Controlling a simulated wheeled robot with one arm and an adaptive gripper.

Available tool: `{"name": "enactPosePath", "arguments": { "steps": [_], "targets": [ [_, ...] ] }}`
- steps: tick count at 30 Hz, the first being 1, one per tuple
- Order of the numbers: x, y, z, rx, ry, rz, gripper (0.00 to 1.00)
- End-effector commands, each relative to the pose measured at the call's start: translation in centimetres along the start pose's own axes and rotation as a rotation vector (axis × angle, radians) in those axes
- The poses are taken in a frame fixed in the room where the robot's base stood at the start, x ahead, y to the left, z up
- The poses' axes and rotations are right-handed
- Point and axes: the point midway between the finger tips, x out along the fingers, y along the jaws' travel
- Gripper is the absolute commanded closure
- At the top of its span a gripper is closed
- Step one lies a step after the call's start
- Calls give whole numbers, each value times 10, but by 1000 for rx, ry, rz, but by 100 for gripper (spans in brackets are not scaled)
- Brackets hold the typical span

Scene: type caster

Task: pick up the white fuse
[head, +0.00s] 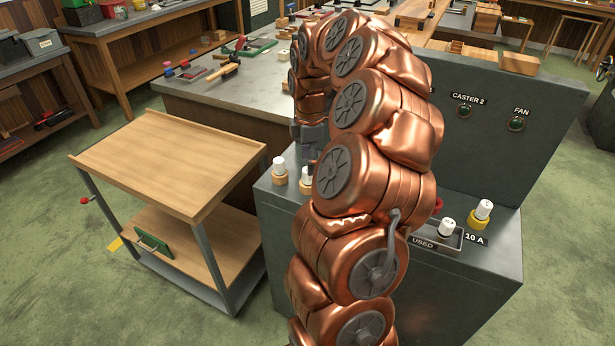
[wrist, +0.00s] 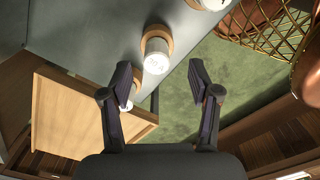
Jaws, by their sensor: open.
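Two white fuses in tan sockets stand near the left edge of the dark cabinet top; one (head: 279,166) is at the edge and the other (head: 307,176) is close to its right, partly beside my arm. In the wrist view a white fuse (wrist: 157,55) with faint lettering shows in its tan ring, between and just beyond my fingertips. My gripper (wrist: 160,78) is open and empty, its fingers apart on either side of that fuse. I cannot tell whether they touch it. In the head view my arm mostly hides my gripper.
A white-topped fuse (head: 447,226) stands at the tray marked USED (head: 424,236). A yellow-based one (head: 482,212) stands by the 10 A label. An upright panel (head: 540,130) with CASTER 2 and FAN labels rises behind. A wooden cart (head: 165,160) stands left of the cabinet (head: 470,300).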

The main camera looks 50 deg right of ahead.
Motion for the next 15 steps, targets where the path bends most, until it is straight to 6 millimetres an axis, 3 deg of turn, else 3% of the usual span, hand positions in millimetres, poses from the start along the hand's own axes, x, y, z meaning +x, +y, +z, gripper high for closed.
{"name": "enactPosePath", "arguments": {
  "steps": [5,15],
  "targets": [
    [9,1,-1,-1,0,-2,38],
    [50,3,-1,0,1,-3,38]
  ]
}}
